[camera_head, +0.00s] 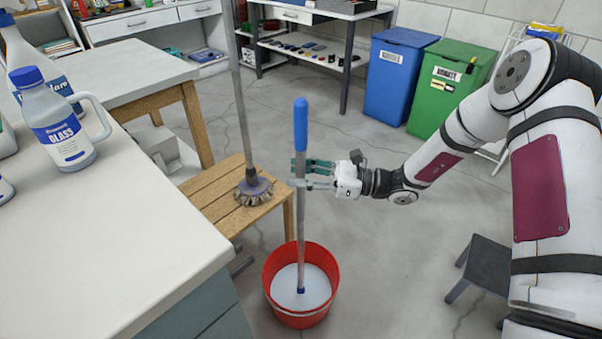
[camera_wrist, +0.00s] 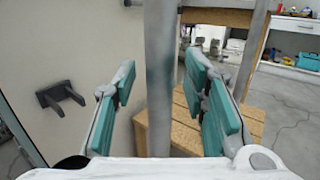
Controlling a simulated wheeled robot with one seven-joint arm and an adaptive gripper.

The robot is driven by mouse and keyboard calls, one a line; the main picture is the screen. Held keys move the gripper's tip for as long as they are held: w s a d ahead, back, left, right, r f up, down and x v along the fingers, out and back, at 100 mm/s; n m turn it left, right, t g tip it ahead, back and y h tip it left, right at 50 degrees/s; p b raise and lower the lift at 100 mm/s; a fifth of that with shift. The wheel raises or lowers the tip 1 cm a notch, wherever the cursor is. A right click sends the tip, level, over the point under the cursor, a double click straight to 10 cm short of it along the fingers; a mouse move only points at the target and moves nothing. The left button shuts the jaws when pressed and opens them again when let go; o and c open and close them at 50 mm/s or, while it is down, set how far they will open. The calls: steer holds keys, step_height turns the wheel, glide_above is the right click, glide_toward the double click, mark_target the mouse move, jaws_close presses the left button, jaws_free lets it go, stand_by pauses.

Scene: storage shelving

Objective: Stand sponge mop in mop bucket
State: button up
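The sponge mop (camera_head: 301,225) has a grey pole and a blue grip. It stands nearly upright with its lower end inside the red mop bucket (camera_head: 270,268) on the floor. A blue fitting shows at the pole's foot above a pale surface; I cannot tell whether that surface is the sponge or water. My gripper (camera_head: 303,172) is at the pole below the blue grip. In the wrist view, the pole (camera_wrist: 159,90) passes between the teal-padded fingers of my gripper (camera_wrist: 162,95), with visible gaps on both sides, so it is open around the pole.
A wooden stool (camera_head: 215,200) beside the bucket carries a long-handled round brush (camera_head: 254,188). A white counter (camera_head: 130,235) with a bottle (camera_head: 62,128) is at left. Blue (camera_head: 396,75) and green (camera_head: 447,88) bins stand behind. A dark stool (camera_head: 486,262) is at right.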

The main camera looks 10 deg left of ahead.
steer(key=shift+d, duration=0.1)
steer(key=d, duration=1.2)
steer(key=s+r+n+g+h, duration=0.3)
steer(key=s+r+n+h, duration=0.3)
steer(key=s, duration=0.4)
steer(key=s+r+n+g+h, duration=0.2)
steer(key=s+r+n+h, duration=0.25)
steer(key=s+r, duration=0.4)
steer(key=s+d+r+n+t+h, duration=0.1)
steer(key=s+d+n+t+h, duration=0.25)
steer(key=s+d, duration=0.45)
steer(key=s+d+r+n+t+h, duration=0.2)
steer(key=s+d+n+h, duration=0.25)
steer(key=s, duration=0.75)
step_height(320, 180, up, 27)
steer(key=t+p, duration=0.3)
steer(key=p, duration=2.2)
steer(key=shift+w+p, duration=0.2)
steer(key=shift+p, duration=0.2)
